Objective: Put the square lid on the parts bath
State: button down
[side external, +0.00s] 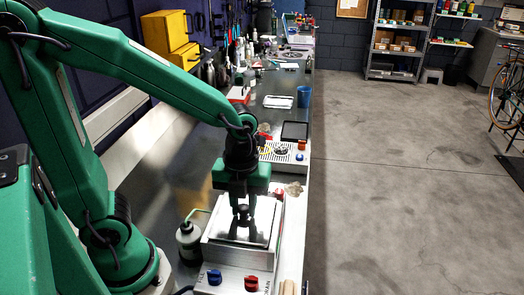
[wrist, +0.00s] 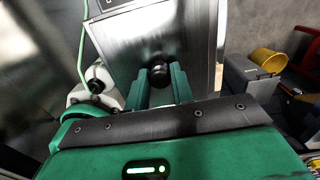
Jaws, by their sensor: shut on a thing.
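The square lid (side external: 264,215) is a pale metal plate over the parts bath (side external: 221,252) in the side view. In the wrist view the lid (wrist: 150,32) is brushed metal with a round black knob (wrist: 160,70). My gripper (side external: 243,214) comes down from above and is shut on the lid's knob; its green fingers (wrist: 160,77) stand on both sides of the knob in the wrist view. The bath is a light box with a blue knob (side external: 214,277) and a red knob (side external: 252,283) in front. I cannot tell whether the lid touches the bath's rim; its inside is hidden.
A bottle with a green tube (side external: 188,242) stands close left of the bath. Behind the bath are a drip-tray-like unit (side external: 283,152), a black tray (side external: 295,131) and a blue cup (side external: 304,96). The bench's right edge runs close beside the bath, with open floor (side external: 400,190) beyond.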

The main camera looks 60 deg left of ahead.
jog(key=shift+f, duration=0.5)
dwell(0.4)
jog(key=c, duration=1.1)
grip_release()
jog(key=shift+r, duration=0.1)
jog(key=shift+r, duration=3.8)
jog(key=s+a+r+n+t, duration=0.1)
jog(key=a+n+t, duration=0.1)
jog(key=n, duration=0.7)
jog(key=s+a+r+n+t, duration=0.1)
jog(key=a+r+n, duration=0.1)
jog(key=n, duration=0.7)
jog(key=s+a+r+n+t, duration=0.1)
jog(key=a+n+t, duration=0.1)
jog(key=n, duration=0.7)
jog(key=shift+s+r+t, duration=0.2)
jog(key=shift+s+t, duration=0.05)
jog(key=shift+t, duration=0.05)
